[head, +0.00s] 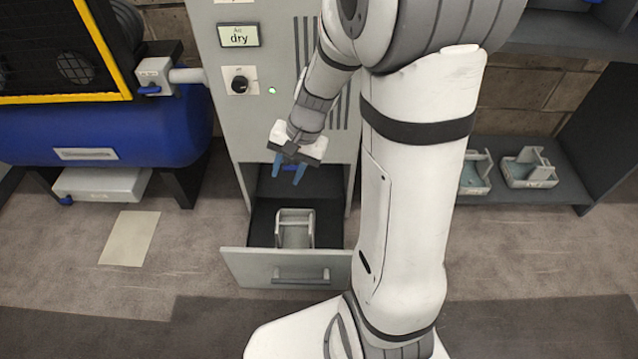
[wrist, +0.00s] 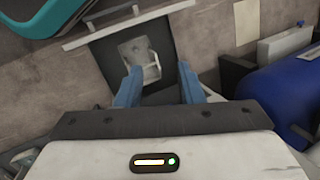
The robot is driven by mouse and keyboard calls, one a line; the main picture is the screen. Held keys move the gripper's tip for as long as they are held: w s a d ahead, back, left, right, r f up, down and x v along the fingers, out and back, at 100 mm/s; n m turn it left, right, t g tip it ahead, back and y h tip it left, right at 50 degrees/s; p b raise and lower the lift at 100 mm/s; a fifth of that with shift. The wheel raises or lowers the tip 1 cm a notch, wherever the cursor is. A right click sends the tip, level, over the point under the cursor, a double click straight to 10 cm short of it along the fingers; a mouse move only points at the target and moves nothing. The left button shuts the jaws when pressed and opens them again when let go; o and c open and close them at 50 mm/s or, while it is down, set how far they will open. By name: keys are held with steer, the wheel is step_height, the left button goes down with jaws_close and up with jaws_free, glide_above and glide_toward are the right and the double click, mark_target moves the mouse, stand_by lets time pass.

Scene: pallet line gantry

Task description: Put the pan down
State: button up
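A small light-grey pan (head: 295,236) with raised sides sits in the pulled-out drawer (head: 298,272) at the bottom of the grey cabinet. The same pan (wrist: 139,58) shows in the wrist view, resting on the dark drawer floor. My gripper (head: 287,175) is above and behind the pan in the head view, pointing down, with clear space between them. Its two blue fingers are apart in the wrist view (wrist: 160,88), with nothing between them.
Two similar pans with teal insides, one (head: 474,172) partly behind my arm and another (head: 529,168), stand on a low shelf at right. A blue tank (head: 110,130) stands left of the cabinet (head: 232,125). A pale sheet (head: 130,238) lies on the floor.

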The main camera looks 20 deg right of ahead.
steer(key=s+d+r+n+h, duration=0.1)
steer(key=s+r+n+h, duration=0.1)
steer(key=s, duration=0.4)
steer(key=s+d+r+n+t+h, duration=0.1)
steer(key=s+r+n+h, duration=0.1)
steer(key=s+r+n, duration=0.2)
step_height(320, 180, up, 2)
steer(key=s, duration=0.2)
steer(key=shift+s+d+n, duration=0.2)
steer(key=shift+s+n, duration=0.1)
steer(key=shift+r, duration=0.1)
step_height(320, 180, up, 30)
steer(key=t+p, duration=0.1)
steer(key=p, duration=2.6)
steer(key=shift+s, duration=0.2)
